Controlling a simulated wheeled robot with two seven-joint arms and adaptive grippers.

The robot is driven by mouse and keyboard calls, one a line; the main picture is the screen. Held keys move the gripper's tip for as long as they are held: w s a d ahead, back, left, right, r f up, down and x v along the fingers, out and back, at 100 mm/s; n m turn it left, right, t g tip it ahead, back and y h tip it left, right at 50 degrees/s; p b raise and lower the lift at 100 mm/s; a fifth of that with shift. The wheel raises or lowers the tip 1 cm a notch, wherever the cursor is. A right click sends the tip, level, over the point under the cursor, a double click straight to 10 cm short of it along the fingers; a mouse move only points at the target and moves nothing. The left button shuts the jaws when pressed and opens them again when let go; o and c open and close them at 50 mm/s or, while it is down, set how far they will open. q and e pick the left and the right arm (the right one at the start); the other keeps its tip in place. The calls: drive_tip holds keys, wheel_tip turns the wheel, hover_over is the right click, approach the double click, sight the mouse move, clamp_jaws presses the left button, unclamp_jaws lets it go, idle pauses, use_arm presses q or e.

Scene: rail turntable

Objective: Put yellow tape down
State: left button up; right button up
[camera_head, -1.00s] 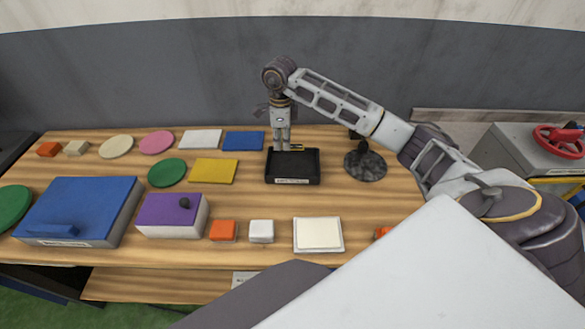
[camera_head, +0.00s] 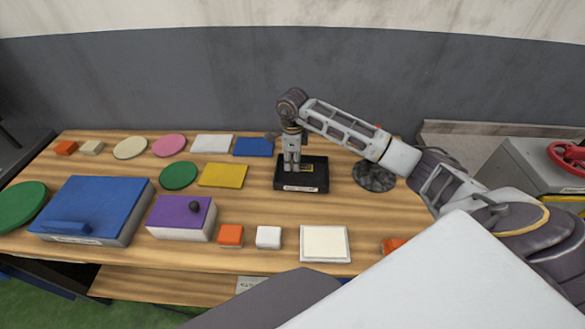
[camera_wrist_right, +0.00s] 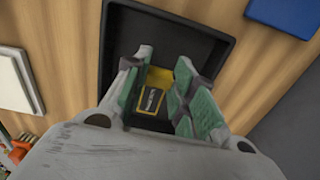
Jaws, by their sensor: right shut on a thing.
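The yellow tape (camera_head: 308,168), a small yellow piece with a dark label, is inside the black tray (camera_head: 319,186). My right gripper (camera_head: 291,170) points down into the tray and is shut on the tape. In the right wrist view, the tape (camera_wrist_right: 149,98) lies between the green-padded fingers (camera_wrist_right: 160,85), against the dark tray floor (camera_wrist_right: 170,45). The fingers and wrist hide part of it. I cannot tell if the tape touches the tray floor. My left gripper is not in view.
A dark round stand (camera_head: 374,176) is close to the tray's right. A blue plate (camera_head: 253,147) and a yellow plate (camera_head: 223,175) lie to its left. A white square pad (camera_head: 325,243), a white block (camera_head: 268,237) and an orange block (camera_head: 231,235) are nearer the front edge.

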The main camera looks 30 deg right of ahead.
sight(292, 168)
drive_tip(key=shift+f, duration=1.8)
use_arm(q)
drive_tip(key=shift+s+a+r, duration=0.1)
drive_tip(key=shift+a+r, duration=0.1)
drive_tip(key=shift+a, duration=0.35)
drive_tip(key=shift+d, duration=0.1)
